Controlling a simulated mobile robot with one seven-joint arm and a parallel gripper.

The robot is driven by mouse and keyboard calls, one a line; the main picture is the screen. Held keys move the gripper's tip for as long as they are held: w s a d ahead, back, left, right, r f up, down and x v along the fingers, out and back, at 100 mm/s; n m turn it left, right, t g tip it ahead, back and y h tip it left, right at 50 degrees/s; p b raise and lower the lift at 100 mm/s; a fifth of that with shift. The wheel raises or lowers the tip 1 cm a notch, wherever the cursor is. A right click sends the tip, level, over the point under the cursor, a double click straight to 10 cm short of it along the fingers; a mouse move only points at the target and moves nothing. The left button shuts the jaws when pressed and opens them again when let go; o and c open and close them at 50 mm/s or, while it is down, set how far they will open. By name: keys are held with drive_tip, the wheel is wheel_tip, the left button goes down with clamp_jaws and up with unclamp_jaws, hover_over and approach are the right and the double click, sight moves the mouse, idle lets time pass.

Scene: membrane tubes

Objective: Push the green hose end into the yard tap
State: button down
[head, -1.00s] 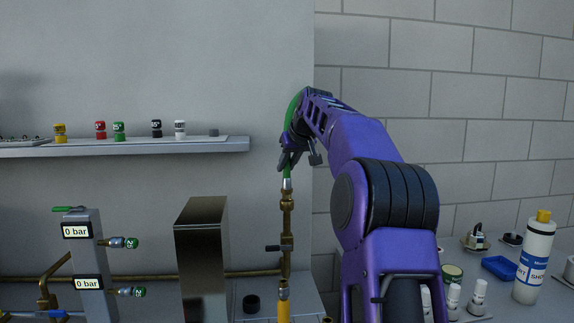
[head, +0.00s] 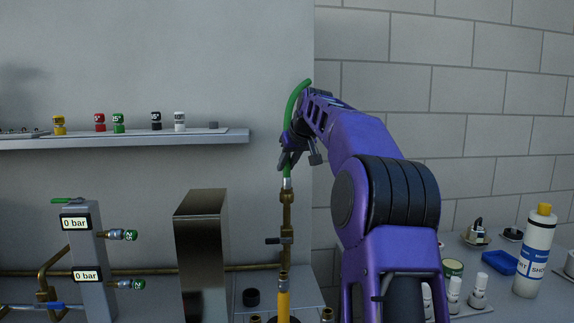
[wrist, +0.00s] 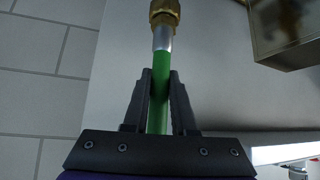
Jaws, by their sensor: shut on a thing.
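The green hose (head: 296,101) arches over my gripper (head: 288,158) and comes down through it. My gripper is shut on the hose just above its silver end sleeve (head: 287,183). In the wrist view the two dark fingers (wrist: 160,100) flank the green hose (wrist: 158,118), and the silver sleeve (wrist: 163,38) meets the brass fitting of the yard tap (wrist: 165,12). In the head view the brass yard tap (head: 287,215) stands upright directly below the sleeve, in line with it. How deep the hose end sits in the tap is hidden.
A dark metal box (head: 201,255) stands left of the tap. Further left is a grey post (head: 86,255) with two "0 bar" displays. A shelf (head: 200,139) with coloured caps runs along the wall. A yellow pipe (head: 283,300) rises in front. Bottles (head: 535,255) stand at the right.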

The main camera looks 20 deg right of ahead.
drive_tip(key=shift+f, duration=0.2)
drive_tip(key=c, duration=0.6)
unclamp_jaws()
drive_tip(key=shift+c, duration=0.2)
drive_tip(key=p+v, duration=0.1)
drive_tip(key=v, duration=1.6)
drive_tip(key=shift+r, duration=0.2)
drive_tip(key=shift+s, duration=0.15)
